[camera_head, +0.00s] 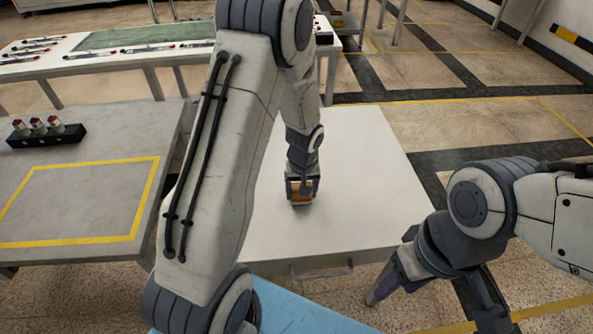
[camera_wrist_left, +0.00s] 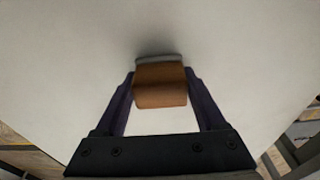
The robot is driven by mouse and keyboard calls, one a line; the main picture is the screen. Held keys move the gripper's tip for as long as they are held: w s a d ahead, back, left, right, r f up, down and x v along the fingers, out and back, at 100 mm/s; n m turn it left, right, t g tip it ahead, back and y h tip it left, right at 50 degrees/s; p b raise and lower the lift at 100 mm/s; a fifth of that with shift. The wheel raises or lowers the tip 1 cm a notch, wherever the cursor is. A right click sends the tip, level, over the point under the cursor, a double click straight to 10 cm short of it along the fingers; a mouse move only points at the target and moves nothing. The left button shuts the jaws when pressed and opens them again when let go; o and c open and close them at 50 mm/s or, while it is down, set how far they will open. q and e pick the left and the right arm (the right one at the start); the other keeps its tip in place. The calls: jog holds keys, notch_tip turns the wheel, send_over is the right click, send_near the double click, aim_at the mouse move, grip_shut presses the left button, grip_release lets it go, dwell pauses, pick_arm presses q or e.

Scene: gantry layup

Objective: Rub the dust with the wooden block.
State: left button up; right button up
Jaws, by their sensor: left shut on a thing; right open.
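The wooden block (camera_head: 301,193) is brown and is held at the white tabletop (camera_head: 360,170). My left gripper (camera_head: 302,186) is shut on it from above. In the left wrist view the block (camera_wrist_left: 160,86) sits between the two dark fingers of the left gripper (camera_wrist_left: 160,92), with a thin grey layer along its far edge. I cannot tell whether the block touches the tabletop. No dust can be made out on the visible white surface; my left arm hides part of it. My right gripper (camera_head: 377,293) is open and empty, beyond the table's front right corner, low over the floor.
A grey table (camera_head: 95,185) with a yellow taped outline stands at the left, with a black holder (camera_head: 46,134) of several red-and-white parts. A long white bench (camera_head: 110,65) with a green mat and tools stands behind. The white tabletop right of the block is clear.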

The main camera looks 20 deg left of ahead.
pick_arm(q)
notch_tip(320, 180, up, 3)
jog(key=shift+r+p, duration=0.1)
jog(key=shift+p, duration=0.5)
jog(key=shift+a+r+p, duration=0.1)
jog(key=shift+r+p, duration=0.25)
jog(key=shift+r, duration=0.05)
jog(key=shift+r+p, duration=1.55)
jog(key=shift+r, duration=0.4)
jog(key=shift+f, duration=0.1)
